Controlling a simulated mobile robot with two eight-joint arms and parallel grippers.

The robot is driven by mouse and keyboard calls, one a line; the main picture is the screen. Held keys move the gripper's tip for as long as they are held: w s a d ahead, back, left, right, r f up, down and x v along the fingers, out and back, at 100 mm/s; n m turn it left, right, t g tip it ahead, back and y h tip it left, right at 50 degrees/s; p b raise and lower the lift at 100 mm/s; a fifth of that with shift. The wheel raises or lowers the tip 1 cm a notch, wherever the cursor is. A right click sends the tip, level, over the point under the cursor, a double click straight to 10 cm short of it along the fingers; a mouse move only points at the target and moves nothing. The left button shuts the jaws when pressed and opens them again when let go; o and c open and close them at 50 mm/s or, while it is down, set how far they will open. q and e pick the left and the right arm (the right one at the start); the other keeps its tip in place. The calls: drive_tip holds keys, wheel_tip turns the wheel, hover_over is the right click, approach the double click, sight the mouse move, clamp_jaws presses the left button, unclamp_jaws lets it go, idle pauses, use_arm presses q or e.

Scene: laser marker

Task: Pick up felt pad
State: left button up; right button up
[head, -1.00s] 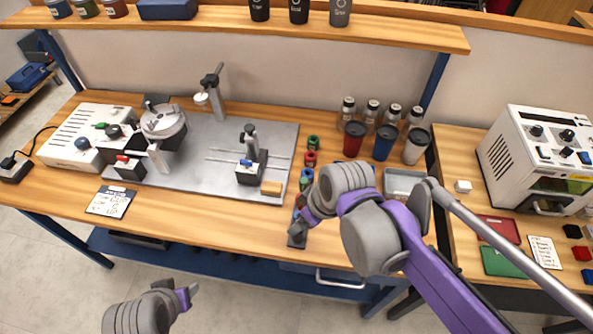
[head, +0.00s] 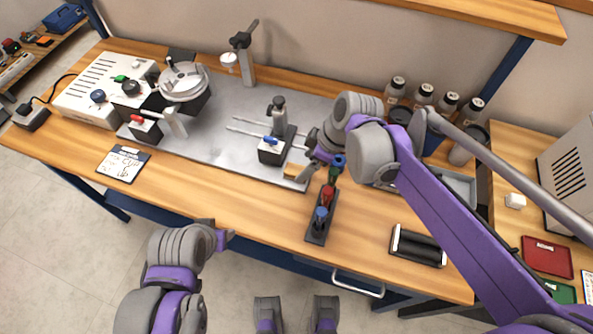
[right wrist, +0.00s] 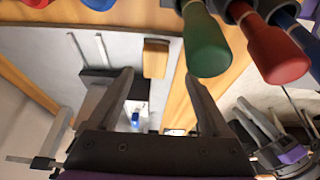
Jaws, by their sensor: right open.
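A small tan block, which looks like the felt pad (head: 291,170), lies at the front right corner of the grey metal plate. It shows whole in the right wrist view (right wrist: 156,58), ahead of my fingertips and roughly between their lines. My right gripper (head: 311,172) is close to the pad's right side in the head view and partly covers that area. In the right wrist view its two fingers (right wrist: 158,84) are spread, with nothing held between them. My left gripper (head: 228,236) is in front of the table, far from the pad; its jaws are not clear.
A dark rack (head: 316,235) with green, red and blue handles stands just right of the pad; the handles are close to my right gripper. A clamp fixture (head: 275,145) stands on the plate (head: 215,140) behind the pad. The table front left of the rack is clear.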

sight(297, 169)
drive_tip(key=x, duration=0.3)
drive_tip(key=w+x, duration=0.1)
drive_tip(key=x, duration=0.1)
drive_tip(key=shift+a, duration=0.1)
clamp_jaws()
wheel_tip(297, 169, up, 10)
drive_tip(key=shift+p, duration=0.35)
drive_tip(key=c, duration=0.6)
unclamp_jaws()
drive_tip(key=c, duration=0.7)
drive_tip(key=shift+s+r, duration=0.1)
